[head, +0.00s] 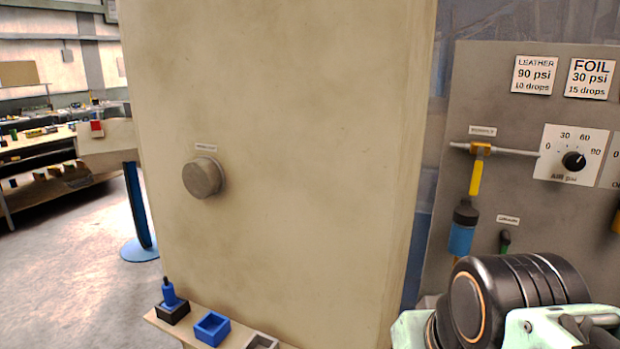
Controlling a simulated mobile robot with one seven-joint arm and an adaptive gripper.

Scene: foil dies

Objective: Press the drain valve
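The grey panel (440,215) at the right carries an air line with a yellow-handled valve (476,172). Below the handle hangs a filter with a black top and blue bowl (461,237). I cannot tell for certain which part is the drain valve. A black and pale green section of my arm fills the lower right and hides the panel's lower part. My gripper's fingers are not in view.
A beige cabinet (300,130) with a round grey knob (203,177) fills the middle. A gauge dial (573,160) is on the panel's right. A low ledge holds a blue tray (211,328) and other small holders. Open floor (75,270) lies at the left.

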